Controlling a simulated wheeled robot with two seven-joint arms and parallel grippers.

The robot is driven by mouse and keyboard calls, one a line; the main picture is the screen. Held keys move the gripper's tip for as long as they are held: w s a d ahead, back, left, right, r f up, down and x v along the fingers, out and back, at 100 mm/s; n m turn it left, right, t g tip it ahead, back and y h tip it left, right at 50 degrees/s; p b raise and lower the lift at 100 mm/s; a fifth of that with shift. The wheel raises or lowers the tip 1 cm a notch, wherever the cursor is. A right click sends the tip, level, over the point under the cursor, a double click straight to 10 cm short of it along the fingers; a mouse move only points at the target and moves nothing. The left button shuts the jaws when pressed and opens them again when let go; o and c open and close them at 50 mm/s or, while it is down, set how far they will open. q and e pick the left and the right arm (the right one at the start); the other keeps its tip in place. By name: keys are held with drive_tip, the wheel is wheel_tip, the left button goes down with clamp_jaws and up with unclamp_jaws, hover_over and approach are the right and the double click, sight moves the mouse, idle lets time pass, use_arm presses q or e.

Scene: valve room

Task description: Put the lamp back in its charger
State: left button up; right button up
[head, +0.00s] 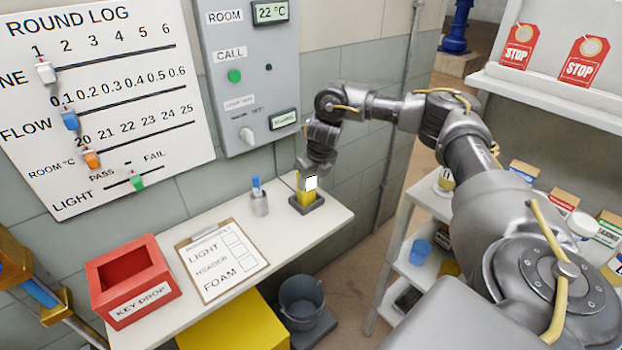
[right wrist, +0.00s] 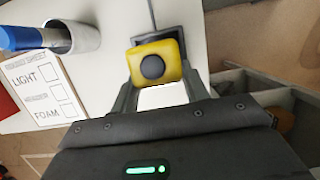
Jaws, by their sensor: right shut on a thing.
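The lamp (head: 304,198) is a small yellow block with a white face, upright at the right part of the white shelf. In the right wrist view the lamp (right wrist: 153,64) shows a yellow top with a round black button. The charger (head: 307,207) is a dark square base under the lamp; part of it shows behind the lamp in the right wrist view (right wrist: 178,38). My right gripper (head: 313,172) is shut on the lamp from above, one finger on each side (right wrist: 160,92). Whether the lamp is fully seated or just above the base, I cannot tell. My left gripper is out of view.
A grey cup (head: 260,206) with a blue marker stands left of the charger. A clipboard (head: 221,262) and a red key drop box (head: 132,283) lie further left. The wall panel (head: 247,80) is behind. A bucket (head: 301,299) stands below the shelf.

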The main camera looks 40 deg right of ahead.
drive_tip(key=shift+s, duration=0.1)
drive_tip(key=o, duration=1.2)
drive_tip(key=shift+f, duration=0.1)
drive_tip(key=shift+r, duration=0.4)
drive_tip(key=v, duration=0.4)
drive_tip(key=shift+r, duration=0.35)
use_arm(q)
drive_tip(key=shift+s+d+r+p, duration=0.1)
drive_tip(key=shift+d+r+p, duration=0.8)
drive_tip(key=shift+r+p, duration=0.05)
use_arm(e)
drive_tip(key=v, duration=0.6)
drive_tip(key=shift+s+r, duration=0.25)
